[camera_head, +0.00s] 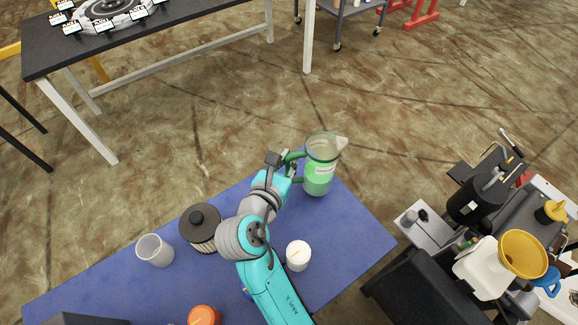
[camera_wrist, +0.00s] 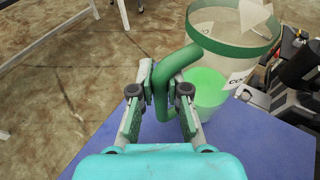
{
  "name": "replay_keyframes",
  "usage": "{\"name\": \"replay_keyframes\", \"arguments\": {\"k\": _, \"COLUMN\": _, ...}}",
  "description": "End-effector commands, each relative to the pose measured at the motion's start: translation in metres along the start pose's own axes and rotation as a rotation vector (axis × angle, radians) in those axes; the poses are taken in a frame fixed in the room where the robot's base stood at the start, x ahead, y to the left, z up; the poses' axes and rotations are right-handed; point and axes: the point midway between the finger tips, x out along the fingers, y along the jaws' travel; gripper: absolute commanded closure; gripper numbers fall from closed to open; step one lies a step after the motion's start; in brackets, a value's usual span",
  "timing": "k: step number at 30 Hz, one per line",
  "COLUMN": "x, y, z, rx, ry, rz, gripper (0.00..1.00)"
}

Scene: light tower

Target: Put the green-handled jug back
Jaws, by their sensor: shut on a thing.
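The green-handled jug (camera_head: 321,165) is clear with a green rim, a white label and green liquid in its lower part. It is upright at the far right end of the blue table top (camera_head: 352,232). I cannot tell whether its base touches the table. In the wrist view the jug (camera_wrist: 232,60) fills the upper right, and its spout points right in the head view. My gripper (camera_head: 288,168) is at the jug's left side, shut on the green handle. In the wrist view the two fingers of my gripper (camera_wrist: 160,100) stand on either side of the handle (camera_wrist: 163,82).
A black-lidded canister (camera_head: 200,228), a whitish cup (camera_head: 154,250), a white-topped container (camera_head: 298,256) and an orange item (camera_head: 204,316) stand on the blue table. A cluttered cart (camera_head: 440,240) stands at right. A dark table (camera_head: 150,35) is at back left. The floor between is clear.

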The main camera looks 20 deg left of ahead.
Motion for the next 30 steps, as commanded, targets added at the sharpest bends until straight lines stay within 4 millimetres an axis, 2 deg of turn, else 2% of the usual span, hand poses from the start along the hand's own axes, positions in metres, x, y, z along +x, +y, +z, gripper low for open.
{"name": "replay_keyframes", "arguments": {"k": 7, "x": 0.008, "y": 0.0, "z": -0.028, "rx": -0.002, "ry": 0.0, "rz": 0.0, "gripper": 1.0}}
{"name": "replay_keyframes", "arguments": {"k": 19, "x": 0.009, "y": 0.0, "z": -0.032, "rx": -0.001, "ry": 0.0, "rz": 0.0, "gripper": 1.0}}
{"name": "replay_keyframes", "arguments": {"k": 20, "x": 0.009, "y": 0.0, "z": -0.032, "rx": -0.001, "ry": 0.001, "rz": 0.0, "gripper": 0.78}}
{"name": "replay_keyframes", "arguments": {"k": 22, "x": 0.009, "y": 0.0, "z": -0.032, "rx": -0.001, "ry": 0.001, "rz": 0.0, "gripper": 0.61}}
{"name": "replay_keyframes", "arguments": {"k": 30, "x": 0.009, "y": 0.0, "z": -0.032, "rx": -0.001, "ry": 0.001, "rz": 0.0, "gripper": 0.6}}
